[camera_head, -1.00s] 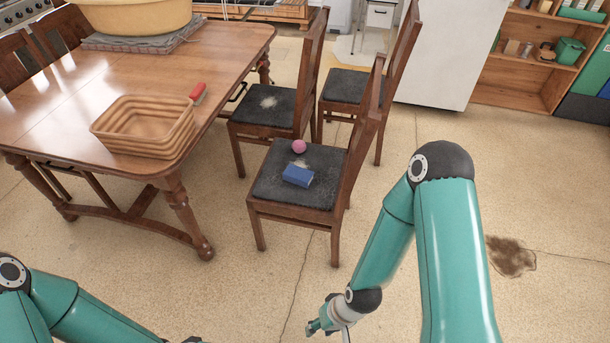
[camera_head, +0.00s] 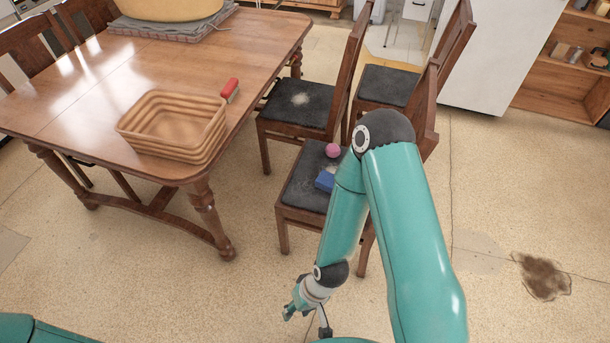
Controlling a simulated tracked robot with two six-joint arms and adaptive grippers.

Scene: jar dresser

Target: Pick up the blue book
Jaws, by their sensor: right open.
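The blue book (camera_head: 325,181) lies on the dark seat of the nearest wooden chair (camera_head: 299,187). My right arm hides its right part. A pink ball (camera_head: 333,150) sits just behind it on the same seat. My right gripper (camera_head: 305,319) hangs low at the bottom middle, in front of the chair and apart from the book. It is open, with nothing seen between its fingers. My left gripper is out of view; only a piece of my left arm shows at the bottom left.
A wooden table (camera_head: 80,118) on the left carries a wicker basket (camera_head: 172,128), a red-handled thing (camera_head: 230,88) and a large yellow basin (camera_head: 170,8). Two more chairs stand behind the nearest one. The floor (camera_head: 130,270) in front of the table is clear.

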